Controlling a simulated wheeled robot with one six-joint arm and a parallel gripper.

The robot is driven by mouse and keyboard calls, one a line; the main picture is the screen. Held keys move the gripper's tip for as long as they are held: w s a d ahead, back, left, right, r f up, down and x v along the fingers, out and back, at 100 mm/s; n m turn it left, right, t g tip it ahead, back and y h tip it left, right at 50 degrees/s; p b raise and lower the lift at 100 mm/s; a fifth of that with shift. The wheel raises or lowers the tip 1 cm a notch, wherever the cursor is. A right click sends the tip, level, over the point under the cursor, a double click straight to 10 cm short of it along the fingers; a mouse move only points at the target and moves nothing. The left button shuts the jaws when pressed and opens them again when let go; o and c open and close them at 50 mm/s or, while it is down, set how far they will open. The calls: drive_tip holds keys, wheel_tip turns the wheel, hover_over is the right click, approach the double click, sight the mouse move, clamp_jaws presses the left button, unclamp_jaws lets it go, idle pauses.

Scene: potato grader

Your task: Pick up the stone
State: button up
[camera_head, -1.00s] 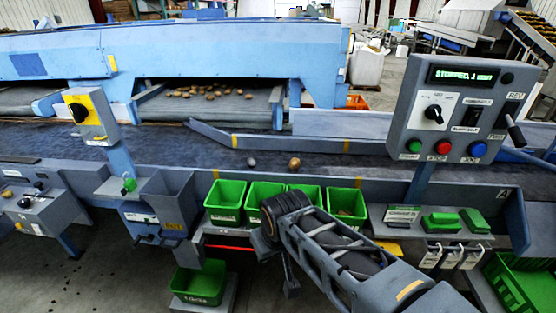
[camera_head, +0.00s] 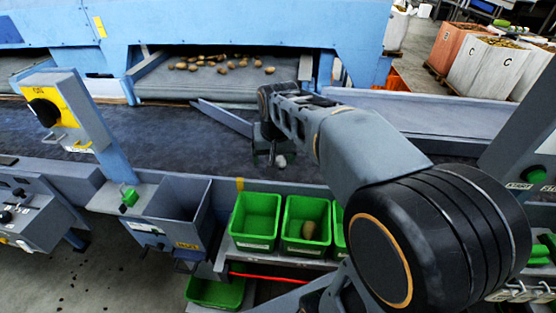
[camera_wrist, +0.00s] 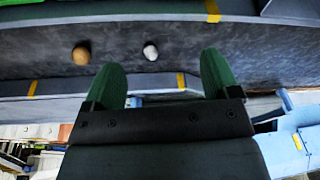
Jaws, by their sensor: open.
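The stone is a small pale grey lump (camera_head: 281,161) on the dark belt, just beside my gripper (camera_head: 266,155) in the head view. In the wrist view the stone (camera_wrist: 150,51) lies beyond the fingertips, between their lines. My gripper (camera_wrist: 162,68) is open and empty, its two green fingers spread. A brown potato (camera_wrist: 81,54) lies on the belt left of the stone in the wrist view; in the head view my arm seems to hide it.
The dark belt (camera_head: 140,140) is otherwise clear near the stone. Green bins (camera_head: 256,240) hang at its front edge, one holding a brown lump (camera_head: 308,229). Several potatoes (camera_head: 220,66) lie on the far conveyor. A yellow-faced control post (camera_head: 60,110) stands at left.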

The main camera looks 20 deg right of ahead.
drive_tip(key=w+d+m+g, duration=0.1)
drive_tip(key=w+d+m, duration=0.2)
drive_tip(key=w, duration=0.5)
drive_tip(key=m+g+b, duration=0.1)
drive_tip(key=m, duration=0.3)
hover_over(281, 159)
wheel_tip(281, 159, down, 8)
drive_tip(key=f, duration=0.6)
drive_tip(key=shift+w+f, duration=0.3)
drive_tip(key=shift+w, duration=0.05)
drive_tip(key=shift+s+f, duration=0.15)
drive_tip(key=shift+f, duration=1.45)
drive_tip(key=shift+s+f, duration=0.1)
drive_tip(key=shift+f, duration=1.45)
drive_tip(key=shift+c, duration=0.4)
drive_tip(key=c, duration=1)
drive_tip(key=shift+r, duration=0.1)
